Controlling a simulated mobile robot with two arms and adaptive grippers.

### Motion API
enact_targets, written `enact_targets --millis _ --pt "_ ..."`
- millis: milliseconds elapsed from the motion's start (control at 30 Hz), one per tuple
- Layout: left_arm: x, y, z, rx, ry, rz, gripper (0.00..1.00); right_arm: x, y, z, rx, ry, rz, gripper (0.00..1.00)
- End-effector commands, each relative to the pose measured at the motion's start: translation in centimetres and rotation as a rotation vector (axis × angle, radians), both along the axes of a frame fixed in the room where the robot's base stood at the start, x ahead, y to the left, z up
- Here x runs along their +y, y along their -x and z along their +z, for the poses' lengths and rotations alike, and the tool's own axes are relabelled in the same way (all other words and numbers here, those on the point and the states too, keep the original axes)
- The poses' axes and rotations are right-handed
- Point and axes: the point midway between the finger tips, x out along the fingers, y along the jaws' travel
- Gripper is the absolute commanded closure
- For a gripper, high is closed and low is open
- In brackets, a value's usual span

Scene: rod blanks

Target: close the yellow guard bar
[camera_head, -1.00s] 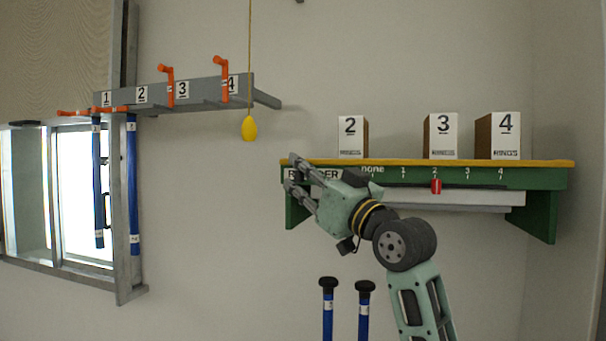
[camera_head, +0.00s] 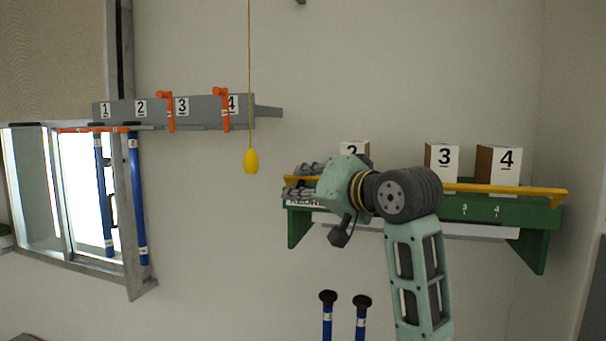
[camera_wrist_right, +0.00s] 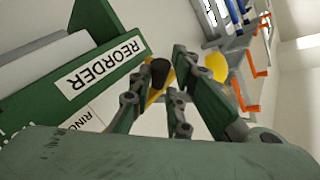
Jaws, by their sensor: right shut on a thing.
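The yellow guard bar (camera_head: 505,189) runs along the front of the green shelf (camera_head: 530,212), a little above its front edge and across the lower part of the numbered boxes. My right gripper (camera_head: 303,181) is at the bar's left end, beside the REORDER label, and is shut on the bar. In the right wrist view, its fingers (camera_wrist_right: 160,100) close around a dark knob (camera_wrist_right: 159,72) with a bit of yellow bar beside it. My arm hides the middle of the bar in the head view. My left gripper is out of view.
Boxes 2 (camera_head: 354,149), 3 (camera_head: 441,160) and 4 (camera_head: 497,165) stand on the shelf. A yellow pull handle (camera_head: 251,161) hangs on a cord to the left. A grey rack (camera_head: 205,112) with orange hooks is on the wall. Blue rods (camera_head: 327,318) stand below.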

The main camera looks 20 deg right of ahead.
Motion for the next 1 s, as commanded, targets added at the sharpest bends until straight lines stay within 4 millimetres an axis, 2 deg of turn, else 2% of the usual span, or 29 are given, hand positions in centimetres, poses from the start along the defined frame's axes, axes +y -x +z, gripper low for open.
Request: enact_targets --millis 33,200,600,1000 --pt "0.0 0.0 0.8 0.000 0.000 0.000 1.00 -0.3 -0.2 0.6 0.044 -0.026 -0.005 1.00" --pt "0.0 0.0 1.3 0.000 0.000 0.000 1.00 -0.4 -0.5 1.1 0.177 -0.118 -0.004 1.00" --pt "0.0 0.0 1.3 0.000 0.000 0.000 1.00 -1.0 -1.4 2.2 0.473 -0.313 -0.003 1.00" --pt "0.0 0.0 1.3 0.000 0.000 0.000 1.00 -1.4 -2.1 2.5 0.640 -0.422 -0.003 1.00"
